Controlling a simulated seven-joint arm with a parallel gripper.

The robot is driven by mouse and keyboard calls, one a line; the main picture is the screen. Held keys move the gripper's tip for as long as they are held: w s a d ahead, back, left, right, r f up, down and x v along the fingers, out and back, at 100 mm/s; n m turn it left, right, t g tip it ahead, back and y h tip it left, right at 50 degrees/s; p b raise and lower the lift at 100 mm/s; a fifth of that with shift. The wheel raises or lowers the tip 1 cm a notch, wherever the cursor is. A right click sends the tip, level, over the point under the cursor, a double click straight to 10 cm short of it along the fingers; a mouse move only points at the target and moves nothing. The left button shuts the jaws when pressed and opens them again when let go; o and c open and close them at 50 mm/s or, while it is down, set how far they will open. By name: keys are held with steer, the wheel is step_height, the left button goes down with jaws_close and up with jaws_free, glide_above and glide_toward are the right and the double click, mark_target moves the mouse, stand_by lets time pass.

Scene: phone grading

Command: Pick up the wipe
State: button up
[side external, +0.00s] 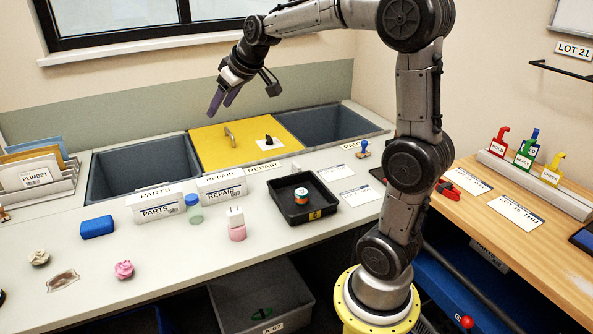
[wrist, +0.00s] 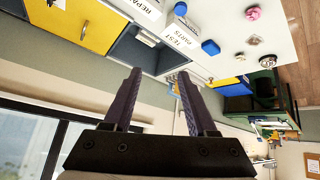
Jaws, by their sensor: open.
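Several small things on the left of the counter could be the wipe, and I cannot tell which. They are a crumpled pink piece (side external: 124,269), a crumpled beige piece (side external: 38,257) and a flat brownish piece (side external: 62,281). The pink piece (wrist: 252,13) and the beige piece (wrist: 254,40) also show in the wrist view, at the upper right. My gripper (side external: 220,107) is open and empty, raised above the back of the counter near the yellow lid. Its two purple fingers stand apart in the wrist view (wrist: 160,78), far from these pieces.
A blue block (side external: 97,227), PARTS box (side external: 157,209), REPAIR box (side external: 221,188), blue-capped jar (side external: 193,208) and pink-and-white bottle (side external: 236,225) stand on the counter (side external: 180,262). A black tray (side external: 322,213) holds a round striped item. Sunken bins flank the yellow lid (side external: 205,150).

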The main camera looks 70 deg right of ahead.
steer(key=w+d+f+m+g, duration=0.15)
steer(key=d+f, duration=0.45)
steer(key=d, duration=0.6)
steer(key=m+g, duration=0.3)
steer(key=m, duration=0.2)
glide_toward(297, 164)
steer(key=shift+h, duration=0.3)
steer(key=x, duration=0.2)
steer(key=a+x, duration=0.1)
steer(key=x, duration=0.2)
steer(key=shift+f, duration=0.1)
steer(key=shift+t, duration=0.25)
steer(key=shift+x, duration=2.8)
steer(key=shift+s+d, duration=0.1)
steer(key=shift+d, duration=0.05)
jaws_close()
